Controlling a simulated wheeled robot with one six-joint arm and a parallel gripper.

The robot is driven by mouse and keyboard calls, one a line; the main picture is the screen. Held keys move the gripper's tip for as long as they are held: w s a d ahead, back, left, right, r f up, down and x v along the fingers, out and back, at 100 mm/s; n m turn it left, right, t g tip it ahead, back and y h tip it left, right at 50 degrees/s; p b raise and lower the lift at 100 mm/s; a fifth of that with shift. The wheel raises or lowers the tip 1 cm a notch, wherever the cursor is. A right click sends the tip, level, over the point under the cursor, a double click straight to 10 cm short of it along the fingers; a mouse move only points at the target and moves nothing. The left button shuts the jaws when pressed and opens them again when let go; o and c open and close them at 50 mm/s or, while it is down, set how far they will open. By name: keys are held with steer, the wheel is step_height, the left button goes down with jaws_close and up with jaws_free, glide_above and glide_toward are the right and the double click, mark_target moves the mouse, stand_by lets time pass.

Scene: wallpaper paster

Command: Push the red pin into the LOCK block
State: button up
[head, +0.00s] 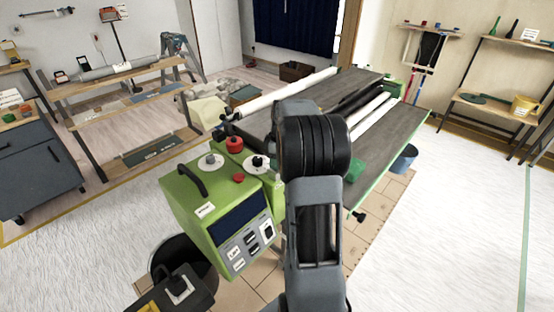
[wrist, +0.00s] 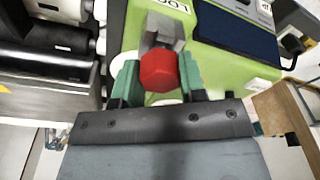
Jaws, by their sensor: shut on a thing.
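The red pin (wrist: 160,72) shows its faceted red head in the middle of the wrist view. My gripper (wrist: 158,64) has a green finger on each side of the head and is shut on it. The grey metal LOCK block (wrist: 162,28) is just beyond the pin, on the green machine, beside a white label (wrist: 172,4) whose visible letters read "LOC". The red head hides the pin's shaft, so I cannot tell how deep it sits in the block. In the head view my arm hides the gripper and the block.
The green machine (head: 187,209) has red knobs, a dark display (head: 240,220) and switches. The dark pasting table (head: 360,87) with white rolls lies beyond my arm. A black bucket (head: 166,258) stands at the lower left. White floor is clear at the right.

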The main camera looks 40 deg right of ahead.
steer(key=shift+f+b, duration=0.4)
steer(key=shift+f, duration=0.3)
steer(key=o, duration=1)
steer(key=shift+r, duration=0.15)
step_height(320, 180, up, 14)
steer(key=s+d, duration=0.1)
steer(key=shift+s+f+p, duration=0.15)
steer(key=shift+f+p, duration=0.05)
steer(key=shift+p, duration=0.15)
steer(key=shift+d, duration=0.1)
